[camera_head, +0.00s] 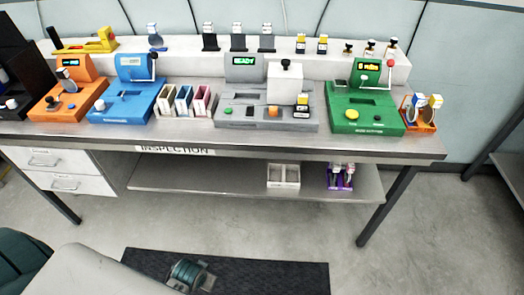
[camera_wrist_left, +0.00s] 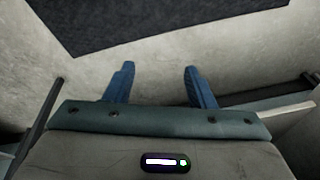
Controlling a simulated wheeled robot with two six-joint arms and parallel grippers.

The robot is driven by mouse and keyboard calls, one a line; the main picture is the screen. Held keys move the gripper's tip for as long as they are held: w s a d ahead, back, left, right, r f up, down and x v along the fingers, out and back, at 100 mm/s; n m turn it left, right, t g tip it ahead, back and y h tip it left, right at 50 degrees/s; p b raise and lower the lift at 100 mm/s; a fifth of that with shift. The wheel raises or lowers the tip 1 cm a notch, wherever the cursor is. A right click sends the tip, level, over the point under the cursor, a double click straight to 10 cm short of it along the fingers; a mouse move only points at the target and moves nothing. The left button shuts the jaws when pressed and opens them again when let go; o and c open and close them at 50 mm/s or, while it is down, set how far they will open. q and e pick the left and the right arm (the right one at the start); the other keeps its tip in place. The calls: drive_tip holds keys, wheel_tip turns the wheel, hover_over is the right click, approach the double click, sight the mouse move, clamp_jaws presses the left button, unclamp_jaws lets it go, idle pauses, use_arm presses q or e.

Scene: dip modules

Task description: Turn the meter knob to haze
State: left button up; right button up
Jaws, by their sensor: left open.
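Several bench machines stand on the inspection table (camera_head: 300,138) in the head view. A grey one (camera_head: 230,118) shows READY, and a green one (camera_head: 375,122) has a yellow button. Knob labels are too small to read, so I cannot tell which knob has a haze setting. My left gripper (camera_wrist_left: 159,68) is open and empty in the left wrist view, above the floor. My right gripper is not recognisable.
Pink, blue and yellowish holders (camera_head: 185,102) stand between the blue and grey machines. A raised back shelf (camera_head: 185,62) carries small parts. A lower shelf (camera_head: 215,178) holds a white bin (camera_head: 283,176) and a purple rack (camera_head: 340,178). A dark mat (camera_head: 270,275) lies on open floor in front.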

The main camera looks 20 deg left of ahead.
use_arm(q)
drive_tip(key=w+d+r+t+p, duration=0.1)
drive_tip(key=w+r+p, duration=0.35)
drive_tip(key=r, duration=1.55)
drive_tip(key=n, duration=0.6)
approach(273, 108)
drive_tip(key=shift+t+y, duration=0.3)
drive_tip(key=shift+t, duration=0.1)
drive_tip(key=x, duration=0.3)
drive_tip(key=p+x, duration=0.1)
drive_tip(key=x, duration=0.2)
drive_tip(key=p+x, duration=0.1)
drive_tip(key=x, duration=0.2)
drive_tip(key=shift+s+d+f, duration=0.15)
drive_tip(key=shift+s+d, duration=0.1)
drive_tip(key=shift+s, duration=0.15)
